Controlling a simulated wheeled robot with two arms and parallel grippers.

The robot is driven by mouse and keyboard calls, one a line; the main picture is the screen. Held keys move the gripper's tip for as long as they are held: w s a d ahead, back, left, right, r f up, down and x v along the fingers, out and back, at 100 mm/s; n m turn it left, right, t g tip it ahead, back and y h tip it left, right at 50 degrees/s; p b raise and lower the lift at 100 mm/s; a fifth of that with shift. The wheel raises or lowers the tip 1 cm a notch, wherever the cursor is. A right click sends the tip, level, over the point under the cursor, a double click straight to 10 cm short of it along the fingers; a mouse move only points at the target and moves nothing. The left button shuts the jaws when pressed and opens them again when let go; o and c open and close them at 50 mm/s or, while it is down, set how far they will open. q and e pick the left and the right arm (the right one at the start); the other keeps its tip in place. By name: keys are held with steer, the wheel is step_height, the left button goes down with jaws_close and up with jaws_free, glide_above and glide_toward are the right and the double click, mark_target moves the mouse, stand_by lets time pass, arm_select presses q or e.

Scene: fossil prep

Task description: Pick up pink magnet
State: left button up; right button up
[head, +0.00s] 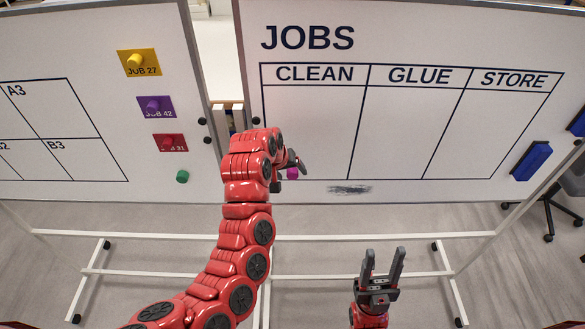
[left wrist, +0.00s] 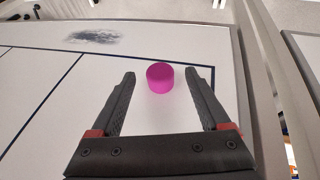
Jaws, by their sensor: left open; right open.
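My right gripper (head: 384,252) is open and empty, low in front of the board's stand, away from the magnet.
The JOBS whiteboard (head: 420,190) has a dark smudge (head: 349,189) and a blue eraser-like block (head: 532,161). The left whiteboard (head: 90,60) holds yellow (head: 134,62), purple (head: 153,105) and red (head: 169,141) job cards with magnets, and a green magnet (head: 182,176). White stand rails run below.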

arm_select(q)
steer(key=shift+w+d+f, duration=0.1)
steer(key=shift+w+f, duration=0.15)
steer(key=shift+f, duration=0.2)
jaws_close()
steer(key=shift+r, duration=0.15)
stand_by(0.3)
